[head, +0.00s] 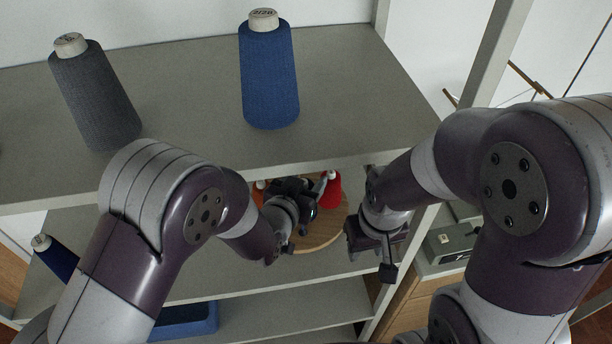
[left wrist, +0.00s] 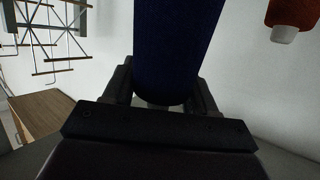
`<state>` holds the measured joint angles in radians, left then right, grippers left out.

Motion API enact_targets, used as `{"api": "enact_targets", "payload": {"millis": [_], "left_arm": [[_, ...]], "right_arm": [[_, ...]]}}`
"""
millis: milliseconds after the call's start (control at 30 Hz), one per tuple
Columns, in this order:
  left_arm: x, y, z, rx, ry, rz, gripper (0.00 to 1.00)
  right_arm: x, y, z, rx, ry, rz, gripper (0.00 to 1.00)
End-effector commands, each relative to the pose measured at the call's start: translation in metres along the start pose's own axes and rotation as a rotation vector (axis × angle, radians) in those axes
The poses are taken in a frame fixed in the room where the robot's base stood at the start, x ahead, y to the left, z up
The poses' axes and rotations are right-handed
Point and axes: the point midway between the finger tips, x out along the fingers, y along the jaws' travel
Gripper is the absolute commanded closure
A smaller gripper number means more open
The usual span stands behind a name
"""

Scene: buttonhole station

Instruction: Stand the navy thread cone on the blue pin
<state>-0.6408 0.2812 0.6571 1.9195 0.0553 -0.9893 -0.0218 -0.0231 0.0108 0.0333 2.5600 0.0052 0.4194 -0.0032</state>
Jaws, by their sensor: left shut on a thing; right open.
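In the left wrist view a dark navy cone (left wrist: 177,45) fills the space between the jaws of my left gripper (left wrist: 158,95). The jaws are shut on it near its pale tip. In the head view my left gripper (head: 297,190) is under the upper shelf, above a round wooden board (head: 322,232), and the held cone is hidden there. Another dark navy cone (head: 60,257) with a pale tip leans in the picture at the left of the lower shelf. My right gripper (head: 372,252) is open and empty, right of the board. I cannot make out the blue pin.
A grey cone (head: 95,100) and a blue cone (head: 268,75) stand on the upper shelf (head: 185,85). A red cone (head: 328,190) is close to my left gripper. An orange cone (left wrist: 292,12) shows in the left wrist view. A blue tray (head: 190,322) sits lower down.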

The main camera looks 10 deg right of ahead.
Motion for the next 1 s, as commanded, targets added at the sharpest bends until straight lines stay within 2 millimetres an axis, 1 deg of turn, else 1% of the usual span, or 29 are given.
{"api": "enact_targets", "payload": {"millis": [33, 67, 100, 500, 700, 1000], "left_arm": [[0.003, 0.000, 0.009, 0.000, 0.000, 0.000, 0.78], [0.004, 0.000, 0.012, 0.000, 0.000, 0.000, 0.78], [0.006, 0.000, 0.018, 0.000, 0.001, 0.000, 0.78], [0.018, 0.000, 0.057, 0.000, 0.001, 0.000, 0.78], [0.020, 0.000, 0.065, 0.000, 0.002, 0.000, 0.78], [0.021, 0.000, 0.066, 0.000, 0.001, 0.000, 0.78]], "right_arm": [[0.007, 0.000, 0.001, 0.000, 0.000, 0.000, 0.57], [0.009, 0.000, 0.001, 0.000, 0.000, 0.000, 0.57], [0.016, 0.000, 0.002, 0.000, 0.000, 0.000, 0.57], [0.056, 0.000, 0.007, 0.000, 0.000, 0.000, 0.57], [0.064, 0.000, 0.008, 0.000, 0.000, 0.000, 0.57], [0.065, 0.000, 0.008, 0.000, 0.000, 0.000, 0.57]]}}
